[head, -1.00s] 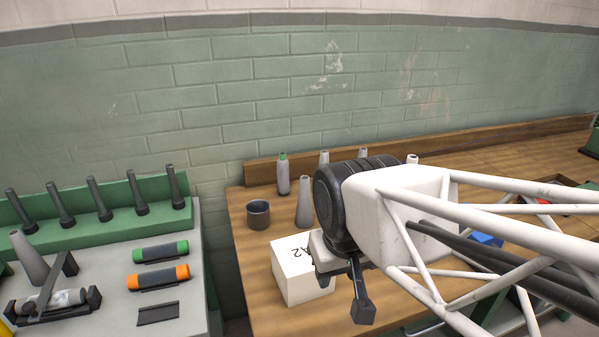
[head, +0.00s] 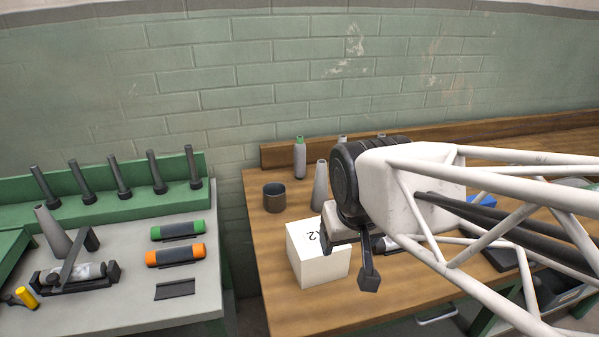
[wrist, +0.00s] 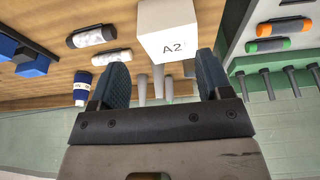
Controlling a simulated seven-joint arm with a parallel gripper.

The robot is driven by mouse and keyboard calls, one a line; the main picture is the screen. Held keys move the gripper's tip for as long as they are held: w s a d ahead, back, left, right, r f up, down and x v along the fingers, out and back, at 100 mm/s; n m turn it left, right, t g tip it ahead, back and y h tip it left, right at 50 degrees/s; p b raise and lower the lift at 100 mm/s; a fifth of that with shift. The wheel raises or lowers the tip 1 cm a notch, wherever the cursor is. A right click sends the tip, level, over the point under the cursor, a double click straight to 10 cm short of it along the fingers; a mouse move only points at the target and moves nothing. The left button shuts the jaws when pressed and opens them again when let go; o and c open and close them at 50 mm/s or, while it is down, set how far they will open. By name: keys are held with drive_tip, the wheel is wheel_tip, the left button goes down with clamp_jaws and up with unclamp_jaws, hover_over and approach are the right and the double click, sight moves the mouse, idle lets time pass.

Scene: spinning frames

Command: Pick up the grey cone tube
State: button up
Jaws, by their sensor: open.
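A grey cone tube (head: 320,186) stands upright on the wooden bench, behind the white A2 box and left of my arm. Another grey cone tube (head: 52,232) stands on the grey bench at far left. My gripper (head: 352,255) hangs open beside the right side of the white box, partly hidden by my wrist. In the wrist view my gripper (wrist: 162,65) is open, with nothing held between its fingers.
The white A2 box (head: 318,255) stands close to my gripper. A dark cup (head: 274,198) and a green-topped bottle (head: 300,160) stand behind it. The grey bench (head: 210,300) holds green and orange cylinders. Bare wood (head: 290,310) lies in front of the box.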

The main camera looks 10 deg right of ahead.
drive_tip(key=w+d+f+t, duration=0.1)
drive_tip(key=w+d+t, duration=0.15)
drive_tip(key=w, duration=0.85)
drive_tip(key=w+d+f+t, duration=0.15)
drive_tip(key=w+t, duration=0.25)
drive_tip(key=w, duration=0.6)
drive_tip(key=t, duration=0.6)
hover_over(323, 176)
drive_tip(key=s, duration=0.1)
drive_tip(key=shift+s+f, duration=0.15)
drive_tip(key=shift+f, duration=1.15)
drive_tip(key=shift+f, duration=0.1)
drive_tip(key=shift+f, duration=2.85)
drive_tip(key=shift+f, duration=0.6)
drive_tip(key=shift+w+f, duration=0.15)
drive_tip(key=shift+w, duration=1.1)
drive_tip(key=shift+w+f, duration=0.15)
drive_tip(key=shift+w, duration=1.05)
